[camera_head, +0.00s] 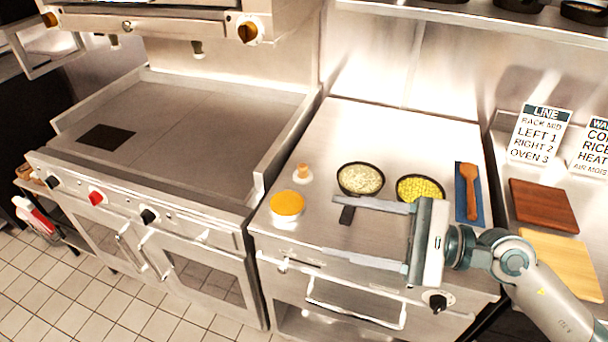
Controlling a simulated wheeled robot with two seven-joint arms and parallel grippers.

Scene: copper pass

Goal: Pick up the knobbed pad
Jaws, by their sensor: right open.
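The knobbed pad (302,175) appears to be the small white round piece with a wooden knob on top. It stands upright on the steel counter (330,140), behind an orange-topped round container (287,204). My right gripper (330,226) reaches in from the right over the front of the counter. Its two long fingers are wide apart and point left, with nothing between them that I can make out. The pad is beyond the fingertips, up and to the left, apart from them. My left gripper is not in view.
A dark pan of white grains (360,179) and a pan of yellow pieces (420,188) stand behind the right gripper. A wooden spoon (469,190) lies on a blue mat at right, beside cutting boards (543,204). A flat griddle (180,120) with a raised edge is at left.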

